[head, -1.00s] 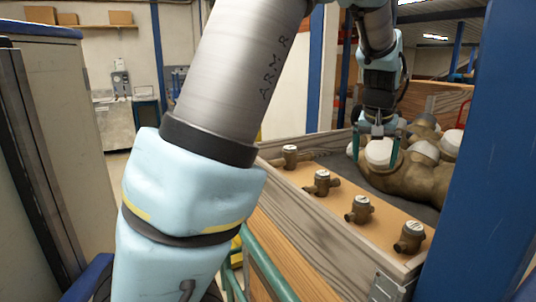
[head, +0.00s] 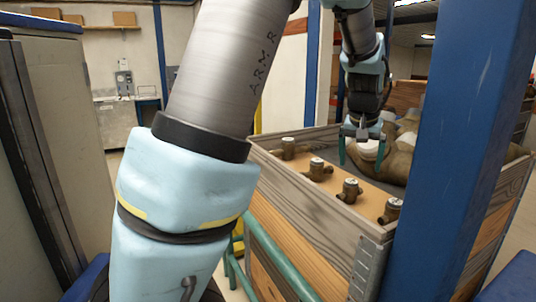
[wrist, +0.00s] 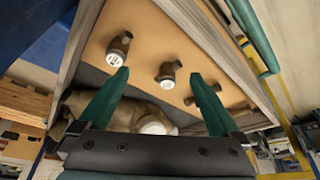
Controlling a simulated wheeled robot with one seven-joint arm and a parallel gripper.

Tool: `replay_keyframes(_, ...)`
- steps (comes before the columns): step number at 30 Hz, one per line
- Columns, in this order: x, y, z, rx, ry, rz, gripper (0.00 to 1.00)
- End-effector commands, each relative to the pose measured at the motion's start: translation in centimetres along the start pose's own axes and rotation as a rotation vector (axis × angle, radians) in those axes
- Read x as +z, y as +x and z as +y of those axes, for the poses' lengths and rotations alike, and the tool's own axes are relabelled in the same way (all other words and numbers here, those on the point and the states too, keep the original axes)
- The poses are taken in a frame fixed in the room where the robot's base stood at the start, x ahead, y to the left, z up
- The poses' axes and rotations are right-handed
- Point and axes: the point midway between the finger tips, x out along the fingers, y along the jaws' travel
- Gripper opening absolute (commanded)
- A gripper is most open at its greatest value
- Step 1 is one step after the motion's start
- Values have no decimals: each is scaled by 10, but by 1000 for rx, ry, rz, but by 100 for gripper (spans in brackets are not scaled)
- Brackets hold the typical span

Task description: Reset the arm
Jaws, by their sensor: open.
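My gripper (head: 362,150) is open, with its two green fingers apart and nothing between them, above the wooden crate in the head view. It also shows in the wrist view (wrist: 160,95), with the crate's contents beyond the fingers. Several brass meters with white tops stand in a row on the tan board, one of them at the near end (head: 349,190). A meter (wrist: 167,74) shows between the fingers in the wrist view, apart from them.
The wooden crate (head: 305,205) has high side walls. A blue post (head: 450,150) stands close on the right. A grey cabinet (head: 65,120) stands on the left. A green rail (head: 275,265) runs along the crate's near side. A shelf with boxes (head: 75,22) is far back.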

Motion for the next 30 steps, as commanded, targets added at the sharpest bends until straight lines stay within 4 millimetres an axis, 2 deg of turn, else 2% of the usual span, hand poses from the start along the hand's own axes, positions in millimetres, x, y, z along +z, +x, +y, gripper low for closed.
replay_keyframes(8, 35, 22, -53, -17, -66, -41, 98)
replay_keyframes(13, 73, 38, -96, -31, -122, -76, 98)
replay_keyframes(17, 122, 55, -137, -45, -183, -113, 98)
replay_keyframes(21, 188, 70, -177, -62, -254, -157, 98)
replay_keyframes(24, 231, 76, -195, -74, -296, -183, 98)
replay_keyframes(27, 265, 80, -206, -83, -325, -204, 98)
replay_keyframes(30, 287, 82, -211, -89, -346, -216, 98)
